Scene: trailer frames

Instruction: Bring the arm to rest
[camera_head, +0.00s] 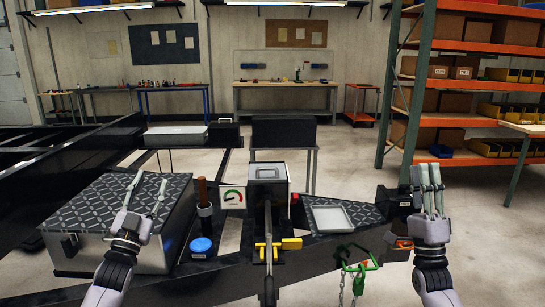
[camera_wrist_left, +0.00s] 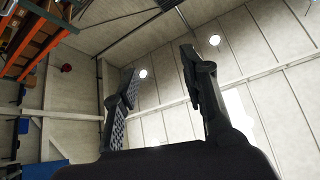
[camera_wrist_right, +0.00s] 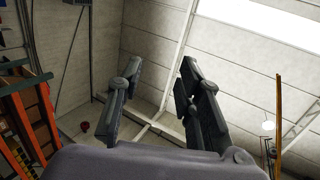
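My left gripper (camera_head: 150,180) points up in front of the dark-patterned toolbox at the left of the head view. Its fingers stand apart with nothing between them, as the left wrist view (camera_wrist_left: 160,78) also shows. My right gripper (camera_head: 426,168) points up at the right, in front of the orange shelving. Its fingers are apart and empty in the right wrist view (camera_wrist_right: 158,75). Both wrist views look up past the fingers to the walls and ceiling. Neither gripper is seen touching anything.
A grey toolbox (camera_head: 182,238) with a patterned lid stands at left on a dark trailer frame (camera_head: 225,270). Orange shelving (camera_head: 409,100) stands behind right; floor is clear at right.

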